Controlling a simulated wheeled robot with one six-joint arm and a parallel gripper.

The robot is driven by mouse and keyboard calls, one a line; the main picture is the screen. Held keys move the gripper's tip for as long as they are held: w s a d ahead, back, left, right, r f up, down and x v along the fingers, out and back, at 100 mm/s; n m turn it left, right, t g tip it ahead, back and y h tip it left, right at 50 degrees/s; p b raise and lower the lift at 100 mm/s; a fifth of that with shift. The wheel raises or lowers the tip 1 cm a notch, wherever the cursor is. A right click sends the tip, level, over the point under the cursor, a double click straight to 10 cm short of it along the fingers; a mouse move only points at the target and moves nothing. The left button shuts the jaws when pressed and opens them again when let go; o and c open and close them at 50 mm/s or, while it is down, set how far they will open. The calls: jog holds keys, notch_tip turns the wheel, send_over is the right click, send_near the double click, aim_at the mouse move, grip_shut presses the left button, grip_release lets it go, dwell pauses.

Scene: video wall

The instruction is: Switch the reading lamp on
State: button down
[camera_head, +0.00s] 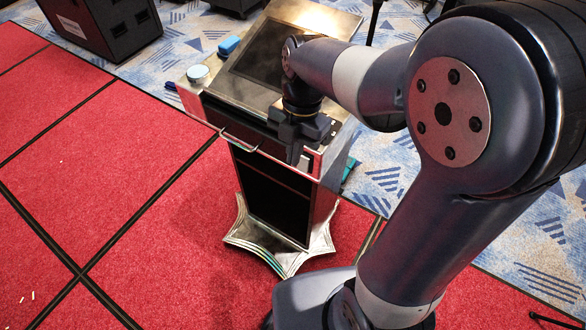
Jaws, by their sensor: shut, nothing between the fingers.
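A metallic lectern (222,86) with a sloped top stands on a flared base (315,255). No lamp head can be clearly made out. A thin dark upright (374,22) behind the lectern may be a stand, but I cannot tell whether it belongs to a lamp. My gripper (295,152) points down over the lectern's front edge, right of a drawer-like handle (238,143). It is shut and empty. I cannot tell whether it touches the lectern. A small dark strip (337,123) shows just right of my gripper. No lamp switch is clearly recognisable, and my gripper and arm hide part of the top.
A blue object (228,46) and a round white-topped item (198,74) sit at the lectern's left side. A dark box (105,25) stands at the upper left. Red carpet (100,200) at left is mostly clear, with small light bits.

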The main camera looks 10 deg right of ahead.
jog(key=r, duration=0.1)
jog(key=w+d+r, duration=0.1)
jog(key=r, duration=0.2)
jog(key=shift+w+d+r, duration=0.15)
jog(key=shift+w+r, duration=0.05)
jog(key=shift+w, duration=0.05)
